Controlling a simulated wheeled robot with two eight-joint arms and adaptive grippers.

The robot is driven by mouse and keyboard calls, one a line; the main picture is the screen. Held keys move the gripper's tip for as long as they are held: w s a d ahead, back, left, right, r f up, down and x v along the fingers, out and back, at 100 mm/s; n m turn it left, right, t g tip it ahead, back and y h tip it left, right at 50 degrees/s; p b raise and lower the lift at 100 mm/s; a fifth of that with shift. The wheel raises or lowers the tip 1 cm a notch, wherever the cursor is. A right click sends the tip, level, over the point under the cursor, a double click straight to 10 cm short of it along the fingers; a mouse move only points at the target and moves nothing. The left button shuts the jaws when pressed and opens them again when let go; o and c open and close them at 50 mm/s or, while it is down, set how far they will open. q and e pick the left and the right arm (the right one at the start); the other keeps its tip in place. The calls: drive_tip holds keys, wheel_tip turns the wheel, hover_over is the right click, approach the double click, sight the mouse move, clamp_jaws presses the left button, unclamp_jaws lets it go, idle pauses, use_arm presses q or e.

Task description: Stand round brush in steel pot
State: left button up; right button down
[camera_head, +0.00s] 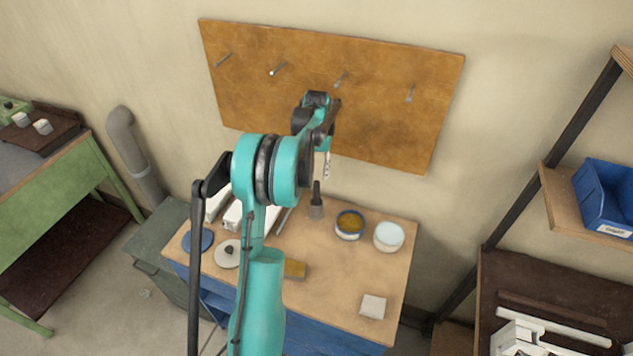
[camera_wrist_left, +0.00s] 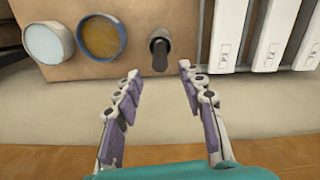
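The round brush (camera_head: 316,211) stands upright on the wooden bench top, dark handle up and grey bristles down. In the left wrist view the brush (camera_wrist_left: 160,52) points its handle towards the camera. My left gripper (camera_head: 326,168) is above the brush, pointing down. In the left wrist view its fingers (camera_wrist_left: 160,72) are open and apart, with the handle end showing between the tips and nothing held. Two round pots are right of the brush: one blue-rimmed with a mustard inside (camera_head: 349,224), one pale with a bluish-white top (camera_head: 388,236). I cannot tell which is the steel pot.
White profiles (camera_wrist_left: 229,35) lie left of the brush in the head view. A pegboard (camera_head: 385,115) hangs behind.

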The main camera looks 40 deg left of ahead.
use_arm(q)
drive_tip(key=shift+r, duration=1.4)
